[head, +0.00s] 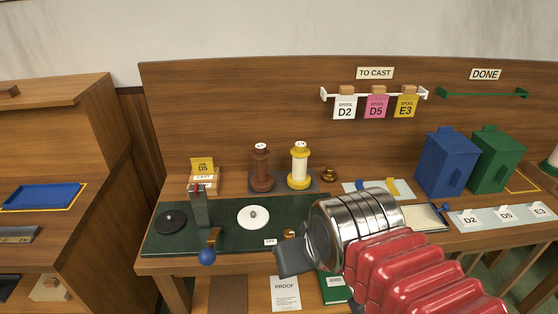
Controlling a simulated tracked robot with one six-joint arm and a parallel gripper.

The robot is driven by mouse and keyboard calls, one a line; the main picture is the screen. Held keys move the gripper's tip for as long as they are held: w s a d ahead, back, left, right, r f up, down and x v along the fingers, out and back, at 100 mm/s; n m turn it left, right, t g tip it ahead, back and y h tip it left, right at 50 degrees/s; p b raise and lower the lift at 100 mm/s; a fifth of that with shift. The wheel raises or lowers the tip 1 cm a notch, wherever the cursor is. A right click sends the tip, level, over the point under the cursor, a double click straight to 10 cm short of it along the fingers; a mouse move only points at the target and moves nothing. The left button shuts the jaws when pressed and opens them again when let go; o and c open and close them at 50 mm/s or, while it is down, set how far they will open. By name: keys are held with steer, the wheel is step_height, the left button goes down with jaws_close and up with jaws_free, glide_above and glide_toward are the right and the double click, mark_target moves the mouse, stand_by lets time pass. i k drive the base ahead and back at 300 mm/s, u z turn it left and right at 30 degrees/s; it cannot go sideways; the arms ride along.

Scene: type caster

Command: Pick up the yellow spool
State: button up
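The yellow spool (299,167) stands upright on a dark base at the back of the workbench. It has yellow ends, a pale cream middle and a small round label on top. A brown spool (262,169) stands just left of it, also with a round label. My gripper (293,262) is a dark grey end at the front of the bench, below and apart from the yellow spool. I cannot make out its fingers, nor whether it is open or shut. My arm hides part of the bench to the right.
A dark green mat (180,236) holds a grey post (200,206), a black disc (171,221) and a white disc (253,217). A small brass piece (329,174) sits right of the spools. Blue (446,162) and green (497,159) boxes stand at the back right.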

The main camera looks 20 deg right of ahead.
mark_target(299, 179)
steer(key=u, duration=0.25)
steer(key=i, duration=0.9)
steer(key=u, duration=0.3)
